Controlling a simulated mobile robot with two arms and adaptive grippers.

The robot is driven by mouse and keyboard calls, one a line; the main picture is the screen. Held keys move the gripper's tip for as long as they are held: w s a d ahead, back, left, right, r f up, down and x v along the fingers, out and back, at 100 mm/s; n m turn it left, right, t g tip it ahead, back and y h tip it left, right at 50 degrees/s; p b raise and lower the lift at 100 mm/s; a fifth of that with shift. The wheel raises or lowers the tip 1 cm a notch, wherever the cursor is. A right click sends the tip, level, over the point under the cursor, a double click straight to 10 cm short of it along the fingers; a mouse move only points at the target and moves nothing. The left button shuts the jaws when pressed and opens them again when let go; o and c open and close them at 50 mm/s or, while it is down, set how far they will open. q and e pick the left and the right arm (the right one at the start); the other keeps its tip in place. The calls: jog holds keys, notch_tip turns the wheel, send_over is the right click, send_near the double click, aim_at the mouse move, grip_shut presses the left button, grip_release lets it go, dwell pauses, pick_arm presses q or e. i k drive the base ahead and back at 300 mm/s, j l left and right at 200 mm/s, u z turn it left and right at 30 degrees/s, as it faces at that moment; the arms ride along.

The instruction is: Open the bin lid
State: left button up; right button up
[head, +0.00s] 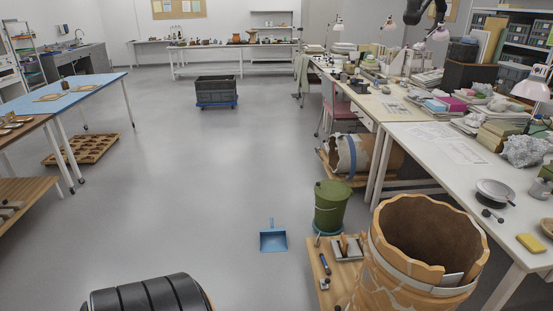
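A round green bin (329,212) stands upright on the floor, right of the middle, beside the white worktable. Its green lid (334,188) lies over the top and looks closed, so the inside is hidden. A thin wire handle seems to hang across its front.
A blue dustpan (273,239) lies left of the bin. A large, jagged-rimmed clay vessel (400,278) and a wooden board (318,255) with tools are in front. A black ribbed object (145,296) is at bottom left. The middle floor is clear.

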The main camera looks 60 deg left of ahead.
aim_at(329, 190)
jog(key=u, duration=1.45)
jog(key=z, duration=0.3)
jog(key=i+j+z, duration=0.25)
jog(key=z, duration=0.2)
jog(key=i+j+z, duration=0.3)
jog(key=j+z, duration=0.2)
jog(key=i+j, duration=0.15)
jog(key=j, duration=0.2)
jog(key=i+j+z, duration=0.1)
jog(key=j, duration=0.25)
jog(key=i+j+z, duration=0.1)
jog(key=i+j, duration=0.25)
jog(key=j, duration=0.35)
jog(key=i+j+z, duration=0.1)
jog(key=j, duration=0.3)
jog(key=i+j, duration=0.2)
jog(key=j, duration=0.15)
jog(key=i+j+z, duration=0.1)
jog(key=j, duration=0.3)
